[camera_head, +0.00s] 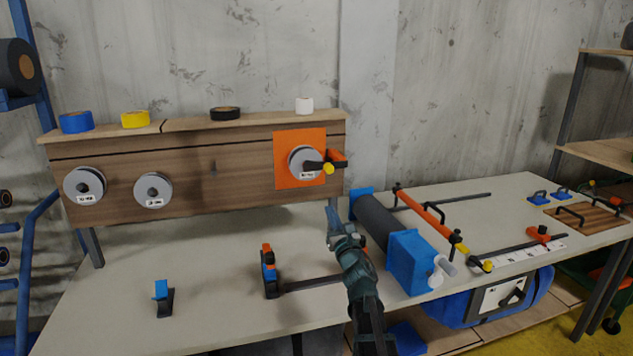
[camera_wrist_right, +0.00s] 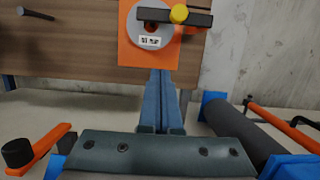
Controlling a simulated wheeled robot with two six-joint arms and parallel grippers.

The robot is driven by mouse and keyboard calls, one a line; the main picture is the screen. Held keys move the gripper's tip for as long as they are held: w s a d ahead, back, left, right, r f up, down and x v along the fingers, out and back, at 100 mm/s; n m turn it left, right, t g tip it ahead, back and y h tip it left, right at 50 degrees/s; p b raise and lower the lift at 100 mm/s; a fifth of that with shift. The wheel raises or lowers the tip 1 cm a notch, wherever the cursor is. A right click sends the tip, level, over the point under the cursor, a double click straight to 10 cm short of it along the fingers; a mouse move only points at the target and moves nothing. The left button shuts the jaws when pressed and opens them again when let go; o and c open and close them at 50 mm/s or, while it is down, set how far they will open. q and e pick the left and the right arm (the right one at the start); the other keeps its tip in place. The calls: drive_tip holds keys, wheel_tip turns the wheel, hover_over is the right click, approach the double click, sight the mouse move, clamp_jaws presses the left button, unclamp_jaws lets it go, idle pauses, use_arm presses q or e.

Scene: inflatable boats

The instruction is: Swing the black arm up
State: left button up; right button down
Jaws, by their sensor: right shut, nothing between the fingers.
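A black arm (camera_head: 316,166) with a yellow knob lies about level across a grey disc (camera_head: 298,160) on an orange plate (camera_head: 285,180) on the wooden board. In the right wrist view the black arm (camera_wrist_right: 155,15) runs across the top of the disc (camera_wrist_right: 146,37), its yellow knob near mid-length. My right gripper (camera_head: 331,209) is shut and empty, pointing up just below the orange plate. In the right wrist view its fingers (camera_wrist_right: 163,75) meet and overlap the plate's lower edge, apart from the black arm. My left gripper is not in view.
Two more grey discs (camera_head: 84,186) (camera_head: 153,190) sit on the board, with tape rolls on its top ledge. A dark roller (camera_head: 378,219) with blue end blocks stands right of my right arm. An orange-and-blue clamp (camera_head: 268,272) stands left of it. The left tabletop is mostly clear.

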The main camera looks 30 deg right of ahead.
sight(327, 168)
drive_tip(key=w+d+r+p, duration=0.2)
drive_tip(key=w+r+p, duration=0.4)
drive_tip(key=w, duration=0.3)
drive_tip(key=shift+w+r+p, duration=0.2)
drive_tip(key=shift+r+p, duration=0.1)
drive_tip(key=shift+s+d, duration=0.1)
idle(0.4)
